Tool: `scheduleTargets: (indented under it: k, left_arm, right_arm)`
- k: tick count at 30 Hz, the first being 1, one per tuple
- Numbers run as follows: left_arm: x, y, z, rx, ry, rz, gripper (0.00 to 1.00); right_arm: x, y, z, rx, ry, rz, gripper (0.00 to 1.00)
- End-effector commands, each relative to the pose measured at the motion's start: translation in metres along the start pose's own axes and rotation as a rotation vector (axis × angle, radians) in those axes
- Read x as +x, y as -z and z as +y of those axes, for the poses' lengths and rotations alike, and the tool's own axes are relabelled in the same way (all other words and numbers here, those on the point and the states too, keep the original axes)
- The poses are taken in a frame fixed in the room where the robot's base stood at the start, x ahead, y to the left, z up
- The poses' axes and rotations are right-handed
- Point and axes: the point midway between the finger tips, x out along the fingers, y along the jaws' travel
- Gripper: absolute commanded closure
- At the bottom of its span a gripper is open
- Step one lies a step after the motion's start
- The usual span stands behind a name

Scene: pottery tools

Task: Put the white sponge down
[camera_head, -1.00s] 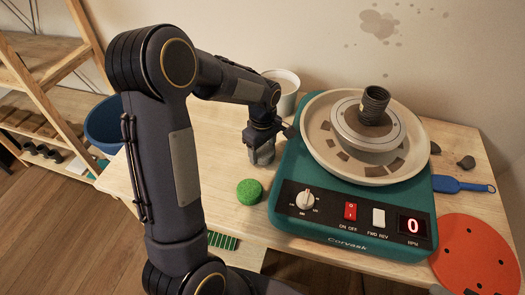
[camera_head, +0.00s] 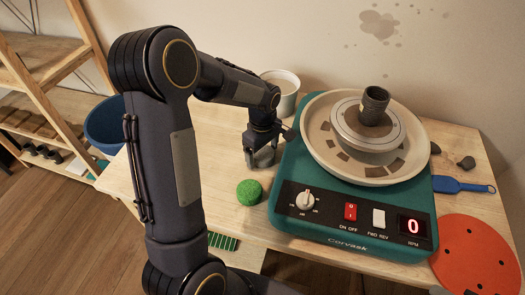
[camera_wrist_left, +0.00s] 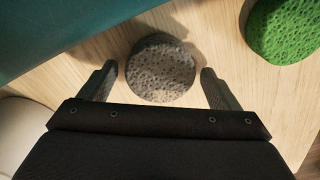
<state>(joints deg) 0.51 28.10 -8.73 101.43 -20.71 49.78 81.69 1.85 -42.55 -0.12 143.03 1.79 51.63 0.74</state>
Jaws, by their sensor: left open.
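My left gripper (camera_wrist_left: 158,86) is open, with a visible gap between each finger and the sponge. In the head view, my left gripper (camera_head: 261,161) points down at the table, left of the teal pottery wheel (camera_head: 283,205). The sponge is mostly hidden there by the fingers. My right gripper is not in view.
A green sponge (camera_head: 249,192) lies just in front of the gripper. A white pot (camera_head: 286,103) stands behind it. The wheel's pan (camera_head: 322,150) carries a dark cylinder (camera_head: 374,106). A blue bowl (camera_head: 103,125) is at left. Bare table (camera_head: 215,150) shows left of the gripper.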

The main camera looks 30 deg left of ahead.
Motion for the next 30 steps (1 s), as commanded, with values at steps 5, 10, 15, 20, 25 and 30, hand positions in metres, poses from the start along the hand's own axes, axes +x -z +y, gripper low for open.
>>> scheduleTargets:
  k: [5, 10, 15, 20, 25, 30]
  left_arm:
    - [-0.032, 0.0, 0.001, 0.001, -0.006, 0.002, 0.16]
    - [-0.07, 0.0, 0.001, 0.001, -0.006, 0.002, 0.16]
    - [-0.101, 0.0, 0.001, 0.0, -0.005, 0.001, 0.16]
    - [-0.116, 0.0, 0.0, 0.0, -0.003, 0.001, 0.16]
    - [-0.135, -0.007, -0.02, 0.092, -0.055, -0.032, 0.16]
    - [-0.164, -0.036, -0.081, 0.399, -0.231, -0.078, 0.16]
  right_arm:
    - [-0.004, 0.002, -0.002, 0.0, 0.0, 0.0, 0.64]
    - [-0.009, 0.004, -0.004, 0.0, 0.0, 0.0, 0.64]
    - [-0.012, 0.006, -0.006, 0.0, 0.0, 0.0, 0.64]
    - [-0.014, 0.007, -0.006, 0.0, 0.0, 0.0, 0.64]
    - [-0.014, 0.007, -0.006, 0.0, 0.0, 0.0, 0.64]
    - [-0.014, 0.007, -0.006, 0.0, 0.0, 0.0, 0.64]
